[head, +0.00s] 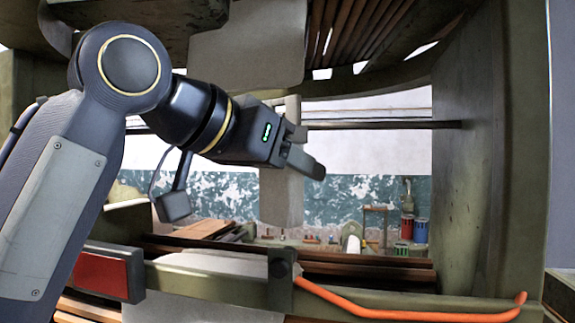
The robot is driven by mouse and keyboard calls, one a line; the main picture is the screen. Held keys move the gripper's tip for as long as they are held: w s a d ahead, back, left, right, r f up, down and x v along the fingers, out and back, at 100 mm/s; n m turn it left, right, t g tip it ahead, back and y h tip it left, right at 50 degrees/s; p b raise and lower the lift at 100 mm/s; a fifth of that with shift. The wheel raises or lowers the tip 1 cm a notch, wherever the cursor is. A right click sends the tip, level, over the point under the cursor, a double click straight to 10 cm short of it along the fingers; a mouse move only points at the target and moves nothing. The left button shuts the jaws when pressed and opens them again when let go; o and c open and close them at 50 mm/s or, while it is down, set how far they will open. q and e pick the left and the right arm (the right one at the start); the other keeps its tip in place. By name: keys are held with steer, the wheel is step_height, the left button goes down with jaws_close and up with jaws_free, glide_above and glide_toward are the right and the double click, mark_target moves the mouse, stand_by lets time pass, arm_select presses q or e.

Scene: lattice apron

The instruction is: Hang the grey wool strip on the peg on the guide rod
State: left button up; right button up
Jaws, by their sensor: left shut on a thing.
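My left gripper (303,152) reaches in from the left, in the middle of the view. It is shut on the grey wool strip (282,198), which hangs down below the jaws. A pale piece, apparently its upper end, shows just above the jaws. The dark guide rod (385,125) runs level across the opening, at about the height of the jaws in the picture. The gripper and strip cover part of the rod. I cannot make out the peg, or tell whether the strip touches the rod. My right gripper is not in view.
A wider grey cloth (247,45) hangs above the gripper. A thick olive upright (490,150) bounds the opening at right. Below lie an olive beam (400,300), an orange curved bar (400,313) and a red block (100,275). The opening right of the gripper is clear.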

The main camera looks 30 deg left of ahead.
arm_select(q)
steer(key=shift+w, duration=0.2)
stand_by(0.5)
steer(key=shift+w+a, duration=0.15)
steer(key=shift+w, duration=0.45)
steer(key=shift+w+a, duration=0.15)
steer(key=shift+w, duration=0.45)
steer(key=shift+w+a, duration=0.1)
steer(key=shift+w, duration=0.3)
steer(key=shift+f, duration=0.25)
steer(key=shift+w+a+f+b, duration=0.1)
steer(key=shift+w+f+b, duration=0.05)
steer(key=shift+f+b, duration=0.25)
stand_by(0.7)
steer(key=o, duration=1)
steer(key=shift+o, duration=0.2)
steer(key=shift+r, duration=0.1)
